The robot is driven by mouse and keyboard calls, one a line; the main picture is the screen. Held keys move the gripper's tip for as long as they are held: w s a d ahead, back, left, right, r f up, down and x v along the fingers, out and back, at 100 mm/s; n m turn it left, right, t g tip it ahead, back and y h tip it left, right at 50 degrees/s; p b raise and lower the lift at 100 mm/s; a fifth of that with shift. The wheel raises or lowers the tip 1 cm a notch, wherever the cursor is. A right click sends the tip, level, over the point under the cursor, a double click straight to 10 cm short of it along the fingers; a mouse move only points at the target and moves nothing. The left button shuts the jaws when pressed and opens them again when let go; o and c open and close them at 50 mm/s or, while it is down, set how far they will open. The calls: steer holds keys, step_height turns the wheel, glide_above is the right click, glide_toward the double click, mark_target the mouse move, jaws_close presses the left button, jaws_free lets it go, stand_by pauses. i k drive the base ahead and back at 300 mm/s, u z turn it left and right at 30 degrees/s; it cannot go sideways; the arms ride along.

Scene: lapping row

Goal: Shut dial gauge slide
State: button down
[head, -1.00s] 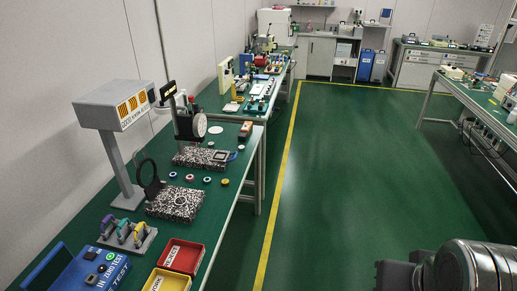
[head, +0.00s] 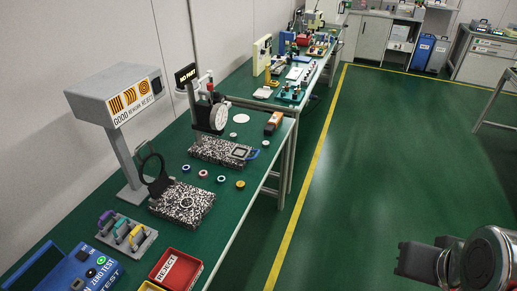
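The dial gauge (head: 210,117) stands on its post over a black-and-white speckled granite base (head: 215,151), on the near green-topped bench at the left. Its round dial is turned mostly edge-on to me, with a red-tipped part above it. A small display (head: 185,76) beside it reads "NO PART". A blue-edged square piece (head: 241,153) lies at the right end of the base. I cannot make out the slide's position at this size.
A grey sorting sign box (head: 118,98) on a post, a second speckled plate (head: 184,204) with a ring lens (head: 151,168), and a red REJECT tray (head: 176,268) share the bench. Several small rings lie between the plates. The green floor (head: 350,190) right of the yellow line is clear.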

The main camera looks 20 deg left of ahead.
mark_target(238, 153)
steer(key=u, duration=0.55)
steer(key=i, duration=0.85)
steer(key=u, duration=0.6)
